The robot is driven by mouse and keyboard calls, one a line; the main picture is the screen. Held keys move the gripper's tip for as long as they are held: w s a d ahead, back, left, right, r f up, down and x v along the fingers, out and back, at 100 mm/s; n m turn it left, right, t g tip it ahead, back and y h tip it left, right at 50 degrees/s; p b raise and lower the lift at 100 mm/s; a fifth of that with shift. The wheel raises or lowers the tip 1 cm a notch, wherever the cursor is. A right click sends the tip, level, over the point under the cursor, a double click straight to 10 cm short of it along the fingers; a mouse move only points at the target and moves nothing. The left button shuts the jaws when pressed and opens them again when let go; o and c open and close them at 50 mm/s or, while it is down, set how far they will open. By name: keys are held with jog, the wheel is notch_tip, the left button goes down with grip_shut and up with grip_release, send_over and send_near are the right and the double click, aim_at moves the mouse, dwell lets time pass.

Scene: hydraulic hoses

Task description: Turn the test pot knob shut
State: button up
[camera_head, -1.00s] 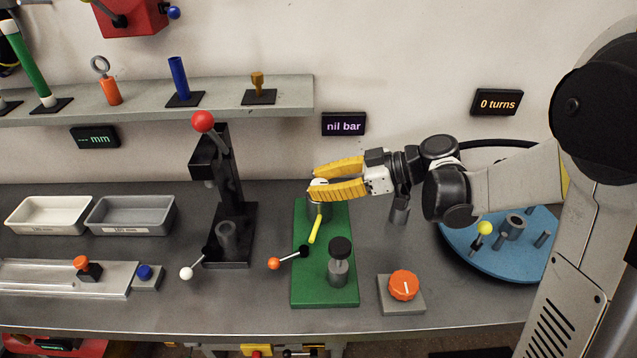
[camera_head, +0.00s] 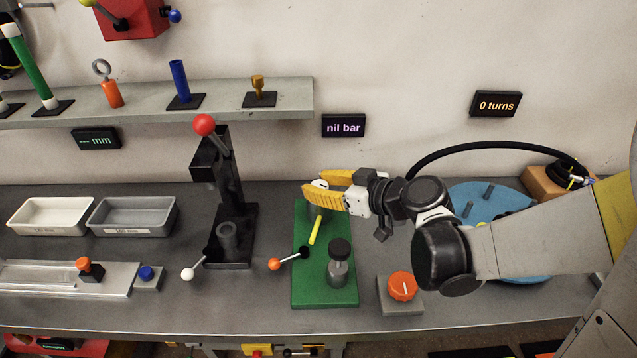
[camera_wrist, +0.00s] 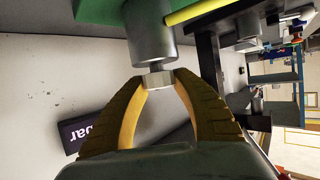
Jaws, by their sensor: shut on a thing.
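A green plate (camera_head: 311,286) on the bench carries a grey cylinder with a yellow rod (camera_head: 315,230), a small grey pot (camera_head: 338,275) with a black round knob (camera_head: 339,248), and an orange-ball lever (camera_head: 275,264). My gripper (camera_head: 313,183) is above the far end of the plate. In the wrist view its yellow fingers are shut on a pale faceted piece (camera_wrist: 157,80), on a short stem at the end of the grey cylinder (camera_wrist: 148,35). I cannot tell whether this piece is a knob. The black knob is apart from my fingers.
A display (camera_head: 343,126) reads "nil bar". Another display (camera_head: 497,104) reads "0 turns". An orange dial (camera_head: 402,286) sits right of the plate. A black press (camera_head: 228,185) stands left of it. A blue round table (camera_head: 490,188) and a black hose lie behind my arm.

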jog(key=shift+m+t+h, duration=1)
jog(key=shift+m+h, duration=0.2)
jog(key=shift+m, duration=0.1)
jog(key=o, duration=1.2)
jog(key=v, duration=1.2)
jog(key=shift+a+r, duration=0.1)
jog(key=shift+a, duration=0.1)
